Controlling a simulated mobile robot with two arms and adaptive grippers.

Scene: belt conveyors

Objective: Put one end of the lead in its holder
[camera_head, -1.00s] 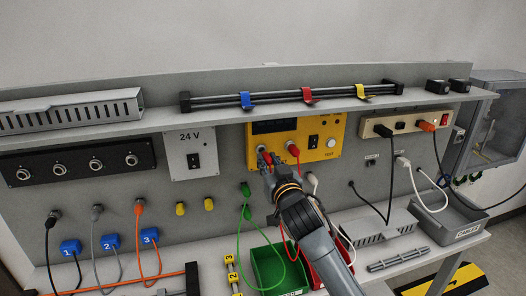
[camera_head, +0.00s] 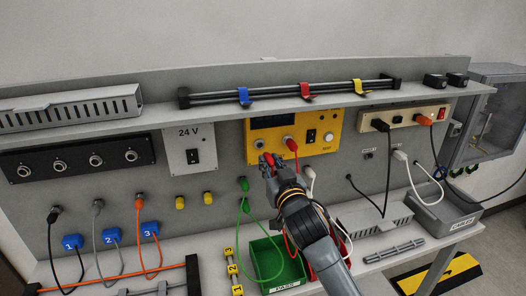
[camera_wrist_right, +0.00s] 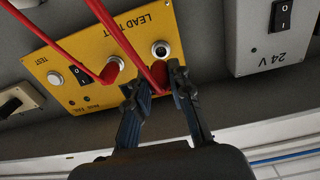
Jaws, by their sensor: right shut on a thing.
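The yellow lead-test box (camera_head: 325,130) is on the back panel. One end of the red lead, a red plug (camera_head: 291,145), is in its right socket; it also shows in the wrist view (camera_wrist_right: 110,72). My right gripper (camera_head: 268,163) is just below the left socket (camera_head: 259,144), which looks empty. In the wrist view the gripper (camera_wrist_right: 160,84) is shut on the lead's other red end (camera_wrist_right: 158,74), partly hidden by the fingers. A red clip (camera_head: 305,90) hangs on the shelf rail between a blue clip (camera_head: 244,97) and a yellow one (camera_head: 359,86). My left gripper is not in view.
A green lead (camera_head: 243,186) hangs left of my right arm. A green bin (camera_head: 252,262) and a red bin stand below, the red one partly behind my arm. A grey bin (camera_head: 447,219) is at the right. The shelf edge juts out above the yellow box.

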